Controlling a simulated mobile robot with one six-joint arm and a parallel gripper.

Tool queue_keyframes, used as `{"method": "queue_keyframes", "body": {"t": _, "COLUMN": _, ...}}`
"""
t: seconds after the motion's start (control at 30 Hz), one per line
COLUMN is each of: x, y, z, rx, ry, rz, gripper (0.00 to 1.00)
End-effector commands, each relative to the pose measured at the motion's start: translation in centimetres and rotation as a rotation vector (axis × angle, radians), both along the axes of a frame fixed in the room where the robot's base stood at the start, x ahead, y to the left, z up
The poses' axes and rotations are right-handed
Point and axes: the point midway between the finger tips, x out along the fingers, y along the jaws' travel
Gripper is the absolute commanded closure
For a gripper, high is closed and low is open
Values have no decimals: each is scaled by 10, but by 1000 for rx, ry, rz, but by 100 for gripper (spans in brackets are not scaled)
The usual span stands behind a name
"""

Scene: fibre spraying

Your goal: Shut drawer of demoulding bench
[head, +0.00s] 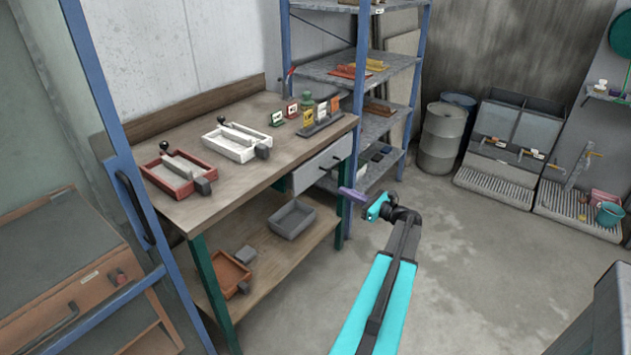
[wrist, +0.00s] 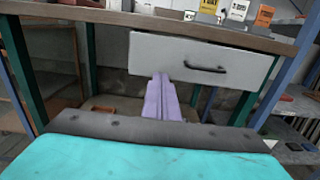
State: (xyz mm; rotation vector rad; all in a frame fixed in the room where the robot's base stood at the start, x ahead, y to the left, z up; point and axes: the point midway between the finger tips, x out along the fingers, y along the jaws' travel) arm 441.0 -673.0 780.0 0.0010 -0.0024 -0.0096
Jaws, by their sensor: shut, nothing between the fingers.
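The demoulding bench (head: 230,165) has a brown wooden top and green legs. Its pale grey drawer (head: 322,164) is at the right end, with the front just below the top's edge. In the wrist view the drawer front (wrist: 160,50) fills the upper middle, with a dark bar handle (wrist: 205,68) right of centre. My gripper (head: 350,195) is in front of and below the drawer. In the wrist view its purple fingers (wrist: 160,80) are together and empty, overlapping the drawer front's lower edge left of the handle. Contact cannot be told.
Moulds (head: 180,172) and small coloured boxes (head: 307,110) stand on the bench top. A grey tray (head: 292,218) lies on the lower shelf. A blue-framed rack (head: 385,80) stands right behind the bench. The concrete floor (head: 470,270) on the right is clear.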

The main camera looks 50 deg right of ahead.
Motion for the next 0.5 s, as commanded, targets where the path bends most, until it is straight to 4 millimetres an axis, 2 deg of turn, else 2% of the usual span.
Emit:
{"method": "queue_keyframes", "body": {"t": 0.33, "x": 2, "y": 1, "z": 0, "rx": -1, "ry": 1, "rz": 1, "gripper": 100}}
{"method": "queue_keyframes", "body": {"t": 0.5, "x": 10, "y": 0, "z": 0, "rx": -1, "ry": 1, "rz": 2, "gripper": 100}}
